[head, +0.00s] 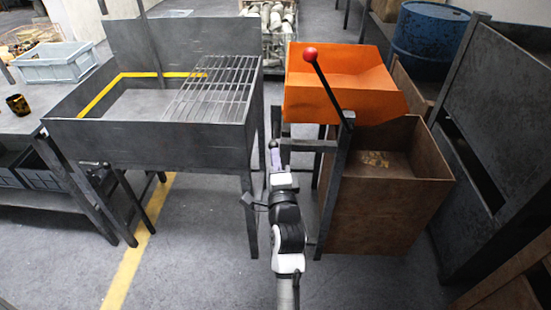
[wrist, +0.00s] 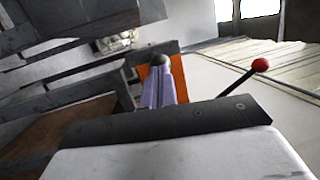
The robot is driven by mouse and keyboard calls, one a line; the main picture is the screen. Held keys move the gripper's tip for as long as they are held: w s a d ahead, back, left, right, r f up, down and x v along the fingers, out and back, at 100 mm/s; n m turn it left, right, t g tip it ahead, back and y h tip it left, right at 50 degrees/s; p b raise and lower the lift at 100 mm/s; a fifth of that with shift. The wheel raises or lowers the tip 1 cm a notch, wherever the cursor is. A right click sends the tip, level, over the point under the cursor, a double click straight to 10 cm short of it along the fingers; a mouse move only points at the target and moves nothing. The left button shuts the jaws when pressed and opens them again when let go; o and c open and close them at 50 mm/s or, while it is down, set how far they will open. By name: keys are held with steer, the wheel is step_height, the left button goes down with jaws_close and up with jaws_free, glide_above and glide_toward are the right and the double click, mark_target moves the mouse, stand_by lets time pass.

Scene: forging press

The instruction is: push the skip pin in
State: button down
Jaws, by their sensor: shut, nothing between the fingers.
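The orange skip (head: 345,82) sits on a dark steel stand (head: 335,175) right of centre in the head view. Its edge also shows in the wrist view (wrist: 178,62). My gripper (head: 275,158) is low at the left of the stand, its lilac fingers closed together and empty. In the wrist view the fingers (wrist: 163,88) point away from me. A round grey knob (wrist: 160,60), perhaps the skip pin's head, appears right at the fingertips. I cannot tell whether they touch it. The rest of the pin is hidden behind the fingers.
A black lever with a red ball (head: 310,54) rises beside the skip; the ball also shows in the wrist view (wrist: 260,65). A brown bin (head: 385,210) stands below the skip. A steel table with a grate (head: 150,132) stands left of my arm. A blue drum (head: 430,40) is behind right.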

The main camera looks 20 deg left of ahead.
mark_target(277, 146)
steer(key=w, duration=0.2)
steer(key=w+a, duration=0.1)
steer(key=w, duration=0.1)
steer(key=shift+w+a, duration=0.1)
steer(key=shift+w, duration=0.25)
steer(key=shift+r, duration=0.2)
